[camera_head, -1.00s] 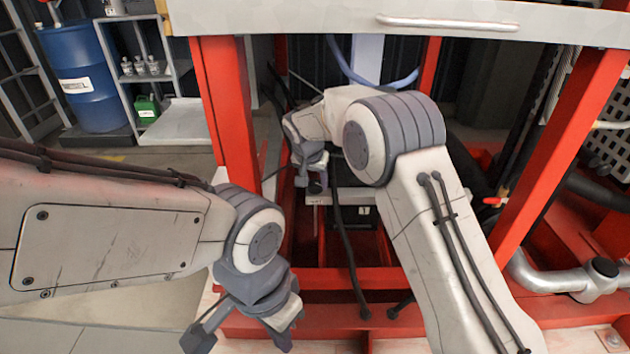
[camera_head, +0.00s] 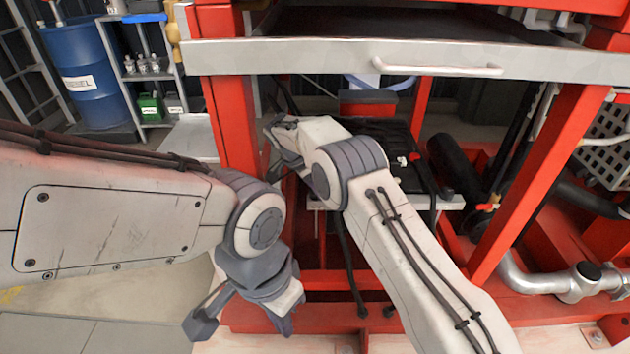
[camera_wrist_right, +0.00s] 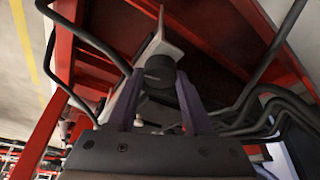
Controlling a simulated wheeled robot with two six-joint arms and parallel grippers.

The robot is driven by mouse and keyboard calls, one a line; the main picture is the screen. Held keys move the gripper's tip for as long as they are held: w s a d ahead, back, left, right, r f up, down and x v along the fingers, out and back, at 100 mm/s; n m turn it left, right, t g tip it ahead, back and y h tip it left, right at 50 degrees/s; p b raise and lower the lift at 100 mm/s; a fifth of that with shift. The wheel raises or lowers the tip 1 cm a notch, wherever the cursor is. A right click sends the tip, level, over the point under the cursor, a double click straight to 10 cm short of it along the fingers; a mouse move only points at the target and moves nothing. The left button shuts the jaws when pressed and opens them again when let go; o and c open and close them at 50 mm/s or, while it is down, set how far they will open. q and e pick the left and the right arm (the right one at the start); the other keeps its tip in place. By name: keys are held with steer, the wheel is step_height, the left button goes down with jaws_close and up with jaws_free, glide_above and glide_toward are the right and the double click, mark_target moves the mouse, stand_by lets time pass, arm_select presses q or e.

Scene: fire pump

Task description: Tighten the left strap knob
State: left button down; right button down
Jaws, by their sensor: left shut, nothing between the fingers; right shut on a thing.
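In the right wrist view, a dark round knob (camera_wrist_right: 159,70) sits on a pale bracket end, between the two fingers of my right gripper (camera_wrist_right: 158,80). The fingers are shut on its sides. I take it to be the left strap knob. In the head view, my right arm reaches into the red frame, and its wrist is at the left side of a black box (camera_head: 385,150). The knob and right fingertips cannot be made out there. My left gripper (camera_head: 243,322) hangs low at the left front of the frame, shut and empty, apart from the box.
The black box rests on a grey tray (camera_head: 445,202) inside the red frame (camera_head: 232,115). A grey drawer front with a handle (camera_head: 440,68) spans above. Dark hoses and a silver pipe (camera_head: 535,281) lie right. A blue drum (camera_head: 85,75) stands back left.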

arm_select(q)
steer(key=shift+r+p, duration=0.75)
steer(key=shift+r, duration=0.3)
arm_select(e)
steer(key=shift+m+g, duration=0.5)
steer(key=shift+m, duration=0.7)
arm_select(q)
steer(key=shift+r, duration=0.15)
arm_select(e)
steer(key=shift+m, duration=0.3)
steer(key=shift+c, duration=1.5)
jaws_free()
steer(key=shift+r, duration=0.1)
